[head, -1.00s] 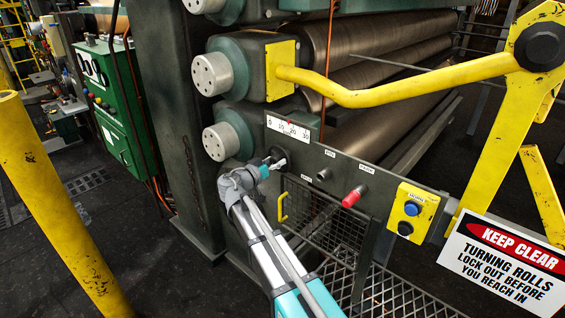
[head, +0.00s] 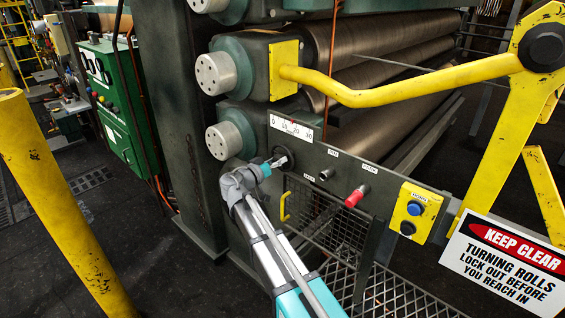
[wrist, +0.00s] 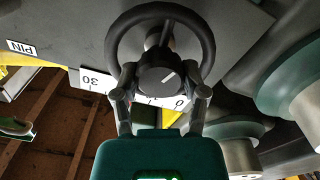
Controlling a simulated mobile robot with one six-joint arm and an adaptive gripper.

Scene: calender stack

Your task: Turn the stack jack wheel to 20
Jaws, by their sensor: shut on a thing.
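The stack jack wheel (head: 283,158) is a black handwheel on the dark grey side plate, below the white scale. In the wrist view the wheel (wrist: 160,48) shows its round rim and a hub with a white line. My gripper (wrist: 164,95) is shut on the wheel, with one finger on each side of the hub at the lower rim. In the head view my gripper (head: 273,166) reaches the wheel from the lower left. The scale (head: 291,128) reads 0, 10, 20, 30. A small red mark shows near its middle; its exact reading is too small to tell. The scale is partly hidden in the wrist view.
A red-tipped knob (head: 355,197) and a yellow button box (head: 415,212) sit right of the wheel. A yellow handle (head: 284,206) is on the mesh guard below. A yellow lever (head: 400,95) crosses above. A yellow post (head: 50,200) stands at left.

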